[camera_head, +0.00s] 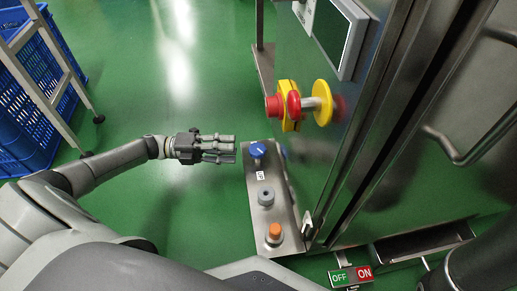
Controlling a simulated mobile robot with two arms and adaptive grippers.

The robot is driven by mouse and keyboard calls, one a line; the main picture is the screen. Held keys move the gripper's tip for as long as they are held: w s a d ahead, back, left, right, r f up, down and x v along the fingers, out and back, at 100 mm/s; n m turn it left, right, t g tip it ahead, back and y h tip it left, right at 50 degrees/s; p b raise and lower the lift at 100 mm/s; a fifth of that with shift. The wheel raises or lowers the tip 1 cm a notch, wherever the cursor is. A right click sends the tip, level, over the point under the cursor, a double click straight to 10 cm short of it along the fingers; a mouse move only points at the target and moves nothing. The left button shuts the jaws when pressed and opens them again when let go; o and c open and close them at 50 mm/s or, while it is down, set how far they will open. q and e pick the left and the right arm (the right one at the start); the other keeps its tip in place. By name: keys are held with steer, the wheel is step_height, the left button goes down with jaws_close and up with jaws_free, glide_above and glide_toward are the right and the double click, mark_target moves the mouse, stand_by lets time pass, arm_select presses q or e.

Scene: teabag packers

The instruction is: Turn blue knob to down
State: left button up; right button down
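The blue knob (257,149) sits at the far end of a narrow metal control panel (256,175), with a white line on its top. My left gripper (234,149) is just left of the blue knob, its fingers pointing right toward it. A small gap of green floor shows between the fingertips and the panel, so the gripper does not touch the knob. Its fingers lie extended side by side, and I cannot tell how far apart they are. My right gripper is not in view.
A grey knob (266,195) and an orange button (275,231) share the panel. Red and yellow knobs (322,102) stick out from the metal cabinet above. Blue crates (22,125) stand at the left. Open green floor lies around my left arm.

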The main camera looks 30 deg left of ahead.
mark_target(258, 148)
arm_select(q)
steer(key=b+x, duration=0.3)
steer(key=x, duration=0.4)
steer(key=shift+w+d+f, duration=0.1)
steer(key=shift+d+f, duration=0.05)
steer(key=shift+d, duration=0.05)
steer(key=shift+w+d+b, duration=0.3)
steer(key=shift+d+b, duration=0.05)
steer(key=shift+d, duration=0.3)
steer(key=shift+c, duration=0.5)
jaws_close()
